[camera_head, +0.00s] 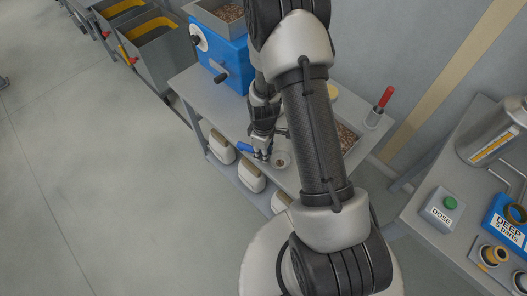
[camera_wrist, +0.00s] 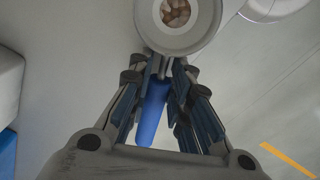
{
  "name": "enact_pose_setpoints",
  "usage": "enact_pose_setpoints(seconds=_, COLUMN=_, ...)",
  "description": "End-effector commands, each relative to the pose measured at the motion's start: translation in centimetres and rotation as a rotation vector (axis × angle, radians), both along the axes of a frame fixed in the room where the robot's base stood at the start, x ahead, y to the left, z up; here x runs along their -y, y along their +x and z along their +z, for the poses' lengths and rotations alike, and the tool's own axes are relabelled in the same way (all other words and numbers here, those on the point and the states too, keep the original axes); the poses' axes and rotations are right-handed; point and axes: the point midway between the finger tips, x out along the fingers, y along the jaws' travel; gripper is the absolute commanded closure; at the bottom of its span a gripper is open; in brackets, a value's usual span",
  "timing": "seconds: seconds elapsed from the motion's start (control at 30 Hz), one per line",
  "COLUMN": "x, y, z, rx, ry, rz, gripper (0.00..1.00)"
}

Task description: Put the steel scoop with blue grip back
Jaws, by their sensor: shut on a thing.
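The steel scoop with blue grip is in my gripper (camera_head: 264,150). In the wrist view its blue grip (camera_wrist: 153,112) lies between the fingers of my gripper (camera_wrist: 163,66), which are shut on it. The round pale cup (camera_wrist: 179,22) at the far end shows brown pellets inside. In the head view the blue grip (camera_head: 245,147) sticks out left of the fingers and the cup (camera_head: 281,160) lies to their right, over the front part of the grey table (camera_head: 210,90). I cannot tell whether the cup touches the table.
A blue machine (camera_head: 225,65) with a pellet hopper stands at the table's back left. A pellet tray (camera_head: 346,138) and a holder (camera_head: 374,119) with a red-handled tool (camera_head: 386,96) are at right, partly behind my arm. White containers (camera_head: 251,176) sit below. Another table (camera_head: 430,238) is at right.

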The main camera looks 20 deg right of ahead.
Motion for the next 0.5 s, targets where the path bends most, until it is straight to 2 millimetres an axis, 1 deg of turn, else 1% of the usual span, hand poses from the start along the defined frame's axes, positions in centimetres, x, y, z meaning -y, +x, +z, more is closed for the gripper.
enact_pose_setpoints(seconds=0.47, x=0.00, y=0.00, z=-1.07, rx=0.000, ry=0.000, rz=0.000, gripper=1.00)
enact_pose_setpoints(seconds=0.5, x=0.01, y=0.01, z=-1.04, rx=0.000, ry=0.000, rz=0.000, gripper=0.80)
